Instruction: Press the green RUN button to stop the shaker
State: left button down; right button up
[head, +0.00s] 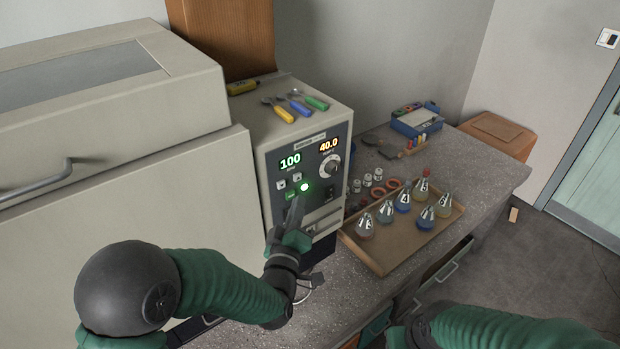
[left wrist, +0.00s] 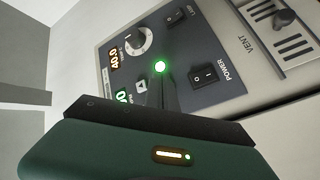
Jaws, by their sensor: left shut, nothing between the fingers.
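The shaker's control panel (head: 319,169) is on the front of a beige unit. Its displays read 100 and 40.0. A round green button (head: 304,187) glows below the displays; it also shows lit in the left wrist view (left wrist: 160,67). My left gripper (head: 297,203) is shut and empty, its fingertips just below the green button. In the left wrist view the fingers (left wrist: 168,85) point at the button; I cannot tell whether they touch it. My right arm shows at the lower right, but its gripper jaws cannot be made out.
A tray (head: 376,262) of several flasks stands right of the unit on the speckled bench (head: 335,300). Pliers and screwdrivers (head: 297,105) lie on top of the unit. A power switch (left wrist: 204,76) sits near the green button. A blue box (head: 415,122) stands farther back.

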dwell(0.4)
pick_arm(q)
jog(key=shift+w+a, duration=0.3)
jog(key=shift+r, duration=0.1)
dwell(0.4)
jog(key=shift+s+d+b, duration=0.3)
jog(key=shift+s+b, duration=0.05)
jog(key=shift+b, duration=0.1)
jog(key=shift+s, duration=0.1)
jog(key=s+d, duration=0.1)
jog(key=s, duration=0.1)
jog(key=s+d+b, duration=0.1)
jog(key=s+d, duration=0.1)
jog(key=shift+s+d, duration=0.3)
jog(key=shift+s, duration=0.05)
